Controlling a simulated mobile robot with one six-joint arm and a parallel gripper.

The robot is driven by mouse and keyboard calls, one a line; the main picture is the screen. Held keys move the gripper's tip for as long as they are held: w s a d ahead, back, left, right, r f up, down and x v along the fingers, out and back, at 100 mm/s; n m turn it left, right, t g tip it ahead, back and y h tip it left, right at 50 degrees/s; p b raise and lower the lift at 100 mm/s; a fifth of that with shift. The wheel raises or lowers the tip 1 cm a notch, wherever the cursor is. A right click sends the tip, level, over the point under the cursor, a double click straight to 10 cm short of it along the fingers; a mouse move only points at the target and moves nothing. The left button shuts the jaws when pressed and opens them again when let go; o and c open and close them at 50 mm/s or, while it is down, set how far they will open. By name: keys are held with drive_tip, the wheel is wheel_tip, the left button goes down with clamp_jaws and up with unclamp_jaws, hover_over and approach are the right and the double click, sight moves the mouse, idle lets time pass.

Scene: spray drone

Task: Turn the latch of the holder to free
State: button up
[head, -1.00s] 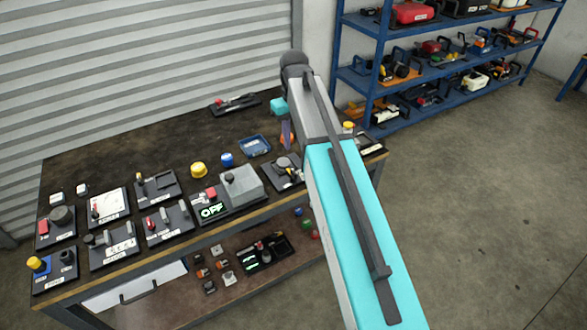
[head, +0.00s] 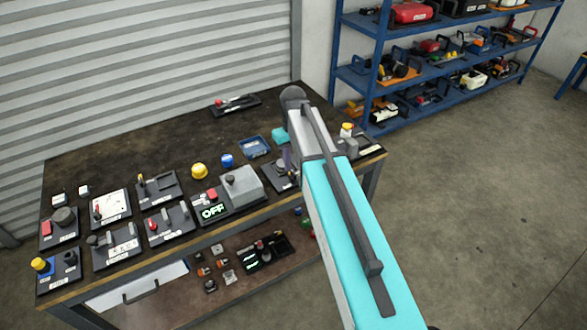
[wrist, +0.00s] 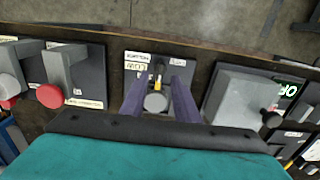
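A dark plate (wrist: 128,82) with a small yellow-and-black lever (wrist: 158,76) and a round grey knob (wrist: 155,102) is central in the wrist view; it appears to be the holder with its latch. Its white labels are upside down and hard to read. My gripper (wrist: 158,90) points down at this plate. Its two purple fingers stand apart, one on each side of the lever and knob, with visible gaps. I cannot tell how far above the plate the tips are. In the head view the plate (head: 271,177) is partly hidden by my arm.
In the wrist view a grey box (wrist: 237,98) with a black knob is close on the right, and a grey block with a red button (wrist: 50,96) is on the left. Several other panels crowd the workbench (head: 120,150). A blue shelf (head: 440,70) stands behind.

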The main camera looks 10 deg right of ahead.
sight(294, 172)
drive_tip(key=shift+f+p, duration=0.35)
drive_tip(key=shift+f, duration=1.65)
drive_tip(key=shift+d, duration=0.1)
clamp_jaws()
